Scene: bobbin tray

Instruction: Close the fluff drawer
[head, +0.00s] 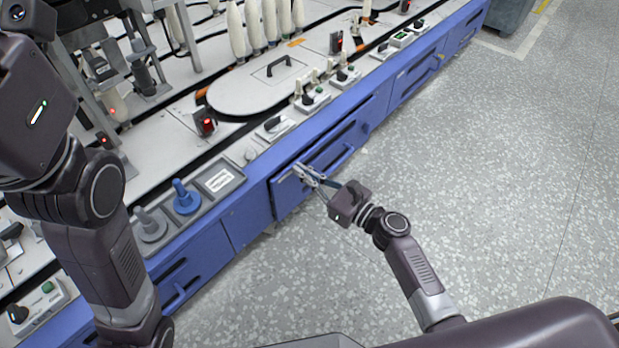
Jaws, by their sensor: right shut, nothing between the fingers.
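The fluff drawer (284,204) appears to be the blue front low in the long blue machine side, near the middle of the head view. It seems to stand out a little from the face, but how far is hard to tell. My right gripper (299,170) is at the left part of this drawer, close to its upper edge. Its fingers are shut with nothing between them. They overlap the drawer in the picture, and whether they touch it is unclear. My left arm rises along the left side, and its gripper does not show.
The machine top (255,88) carries white bobbins (237,30), an oval lid with a black handle (278,64), small switch boxes and a grey tray with blue and grey knobs (186,198). The speckled floor (470,170) to the right is clear.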

